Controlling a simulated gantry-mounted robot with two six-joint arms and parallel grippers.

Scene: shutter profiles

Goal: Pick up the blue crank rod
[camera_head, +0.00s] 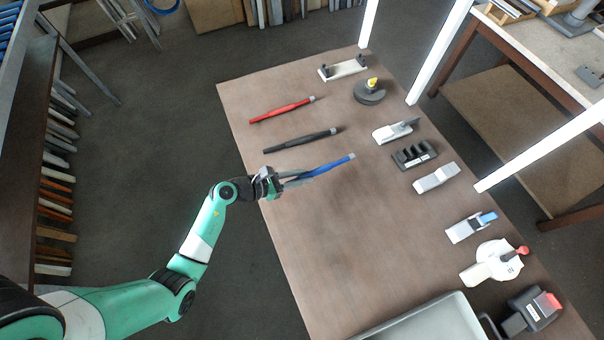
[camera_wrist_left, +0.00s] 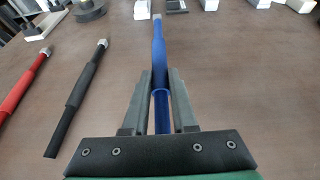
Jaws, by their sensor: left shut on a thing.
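The blue crank rod (camera_head: 334,164) has a grey tip and points to the upper right in the head view. In the left wrist view the blue crank rod (camera_wrist_left: 159,60) runs straight away from me between the two fingers. My left gripper (camera_head: 306,176) is shut on the blue rod, and its fingers (camera_wrist_left: 160,90) lie along both sides of it. The rod's near end is partly hidden by the gripper. I cannot tell whether the rod touches the table. My right gripper is not in view.
A black rod (camera_head: 300,141) and a red rod (camera_head: 281,110) lie beside it on the brown table (camera_head: 350,240). Several fittings, including a grey bracket (camera_head: 396,130) and a white winder (camera_head: 495,262), line the right side. A grey tray (camera_head: 430,318) sits at the front.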

